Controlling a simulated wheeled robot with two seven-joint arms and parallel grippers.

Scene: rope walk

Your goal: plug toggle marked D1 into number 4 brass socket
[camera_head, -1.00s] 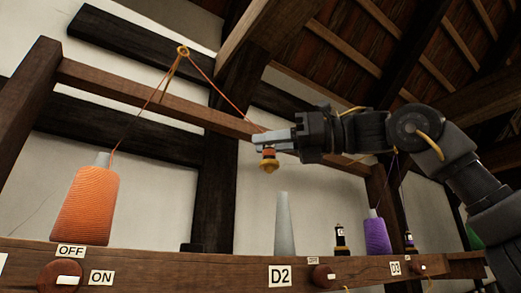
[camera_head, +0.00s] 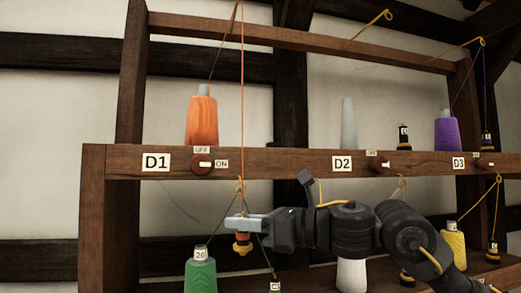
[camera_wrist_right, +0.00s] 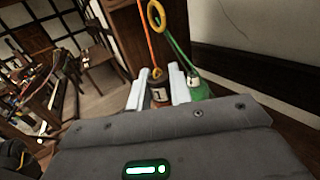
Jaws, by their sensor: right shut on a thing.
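The orange cone (camera_head: 202,122) stands on the upper rail above the D1 label (camera_head: 156,162). The gripper is below this rail, above and right of a green cone (camera_head: 200,272). I see no brass socket numbered 4. My left gripper is out of view.
The upper rail (camera_head: 290,160) carries a D1 knob (camera_head: 203,163), D2 and D3 labels, a bare grey cone (camera_head: 348,125) and a purple cone (camera_head: 446,130). Green threads hang from a ring (camera_head: 239,187) close behind the gripper. A yellow cone (camera_head: 453,246) stands lower right.

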